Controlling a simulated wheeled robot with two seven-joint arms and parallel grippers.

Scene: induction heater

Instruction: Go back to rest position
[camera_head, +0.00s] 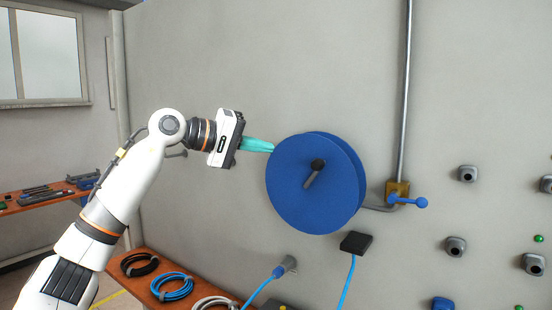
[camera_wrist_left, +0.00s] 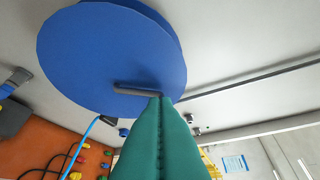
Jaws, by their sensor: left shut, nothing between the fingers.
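My left gripper (camera_head: 272,147) has teal fingers that are shut with nothing between them. In the head view its fingertips end at the upper left edge of a large blue disc (camera_head: 295,205) mounted by the grey wall; I cannot tell whether they touch it. The disc has a dark knob and a grey handle (camera_head: 314,173) at its middle. In the left wrist view the shut fingers (camera_wrist_left: 161,98) point up towards the blue disc (camera_wrist_left: 100,55), with the grey handle (camera_wrist_left: 137,90) just beyond the tips. My right gripper is not in view.
A pipe (camera_head: 404,90) runs down the wall to a brass valve with a blue lever (camera_head: 408,202). An orange bench (camera_head: 132,262) with coiled cables is below my left arm. Grey wall sockets (camera_head: 455,246) are at the right. A tool table (camera_head: 40,208) stands at the left.

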